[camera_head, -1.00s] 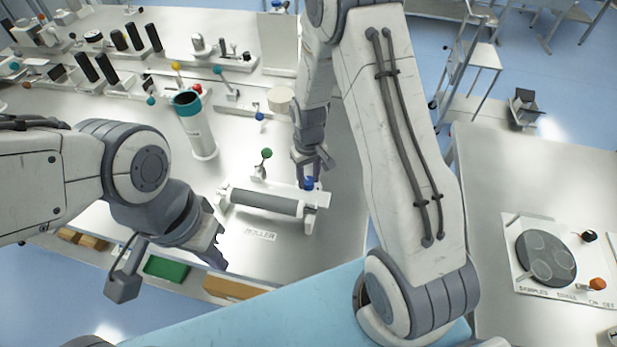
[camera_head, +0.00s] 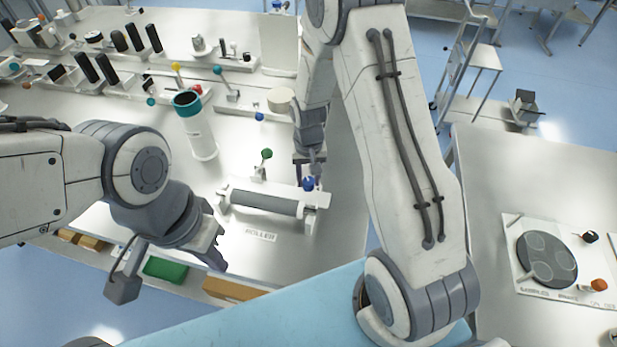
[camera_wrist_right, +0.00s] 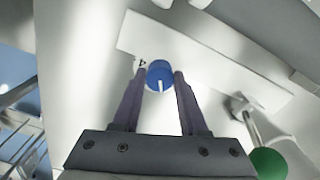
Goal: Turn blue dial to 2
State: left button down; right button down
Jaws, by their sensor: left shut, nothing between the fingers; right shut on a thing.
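The blue dial (camera_head: 308,184) sits on the white back plate of the roller unit, at its right end. In the right wrist view the dial (camera_wrist_right: 158,72) shows a white pointer line running down toward my gripper's palm. A small dark digit, perhaps a 4, shows on the plate at its upper left. My right gripper (camera_head: 311,177) is at the dial, with one finger on each side of it, shut on it; its fingers also show in the right wrist view (camera_wrist_right: 160,78). My left gripper (camera_head: 219,256) is shut and empty at the lower left, away from the dial.
The grey roller (camera_head: 264,203) lies in front of the dial, with a "ROLLER" label below. A green-knobbed lever (camera_head: 266,154) stands left of the dial. A white cylinder with a teal rim (camera_head: 197,130) stands further left.

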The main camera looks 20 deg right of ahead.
aim_at(309, 181)
jog(key=shift+c, duration=2.2)
grip_release()
notch_tip(309, 181, up, 11)
jog(key=b, duration=0.1)
jog(key=shift+f+b, duration=0.2)
jog(key=shift+b, duration=0.1)
